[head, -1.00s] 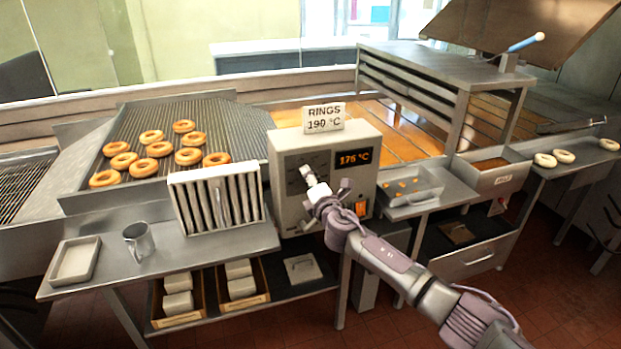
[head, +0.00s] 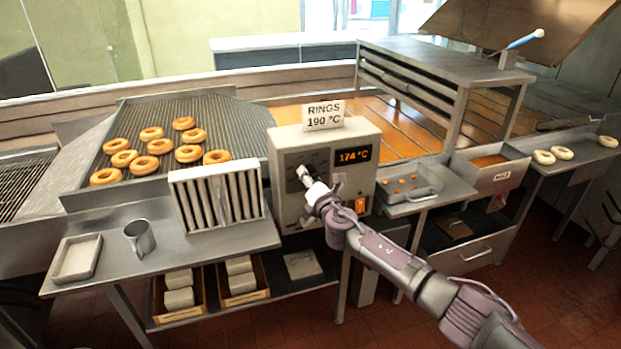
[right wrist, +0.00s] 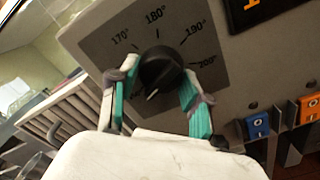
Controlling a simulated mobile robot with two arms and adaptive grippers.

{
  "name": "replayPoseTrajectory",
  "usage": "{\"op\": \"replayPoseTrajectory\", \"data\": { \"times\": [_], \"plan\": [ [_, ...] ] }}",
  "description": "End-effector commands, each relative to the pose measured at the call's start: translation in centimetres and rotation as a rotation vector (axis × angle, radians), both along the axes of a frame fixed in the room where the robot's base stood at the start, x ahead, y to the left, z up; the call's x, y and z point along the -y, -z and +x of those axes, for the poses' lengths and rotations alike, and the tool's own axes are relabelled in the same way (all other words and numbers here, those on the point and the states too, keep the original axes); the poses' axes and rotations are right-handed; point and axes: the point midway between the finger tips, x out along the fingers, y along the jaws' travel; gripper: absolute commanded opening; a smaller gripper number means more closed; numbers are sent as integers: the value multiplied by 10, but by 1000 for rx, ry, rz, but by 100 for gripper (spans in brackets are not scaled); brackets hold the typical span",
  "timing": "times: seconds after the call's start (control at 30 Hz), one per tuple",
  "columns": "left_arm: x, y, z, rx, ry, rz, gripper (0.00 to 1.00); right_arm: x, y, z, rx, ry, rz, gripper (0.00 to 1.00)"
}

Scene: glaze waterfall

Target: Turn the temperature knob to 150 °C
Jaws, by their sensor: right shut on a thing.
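The temperature knob (right wrist: 160,68) is black and round, on the grey dial plate of the control box (head: 285,210). Marks from 170° to 200° are readable around it in the right wrist view. A white pointer line on the knob points down and slightly left, away from those marks. My right gripper (right wrist: 158,80) is shut on the knob, one finger on each side; in the head view the gripper (head: 308,180) covers most of the knob. The orange display (head: 354,155) reads 174 °C. My left gripper is not in view.
A sign (head: 324,115) reading RINGS 190 °C stands on the box. An orange switch (head: 361,204) is low on its front. A white ribbed rack (head: 218,197) stands close on the left, a metal tray (head: 412,190) on the right. Ring doughnuts (head: 145,163) lie on the grill.

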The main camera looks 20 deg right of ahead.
Motion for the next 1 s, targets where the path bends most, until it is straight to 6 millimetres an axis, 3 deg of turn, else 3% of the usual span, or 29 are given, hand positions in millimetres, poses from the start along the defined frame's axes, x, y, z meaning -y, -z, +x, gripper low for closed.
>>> {"op": "replayPoseTrajectory", "data": {
  "times": [0.17,0.2,0.33,0.73,1.0],
  "plan": [
    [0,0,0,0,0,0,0,-1,3,-1,-4,-1,-2,13],
    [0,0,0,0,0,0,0,-1,3,-1,-4,-1,-1,53],
    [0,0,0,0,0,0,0,0,2,-1,-3,-1,-1,73],
    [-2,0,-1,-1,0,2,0,1,1,-5,-1,1,0,73],
    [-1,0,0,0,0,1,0,2,2,-45,-3,-3,0,73]
  ]
}}
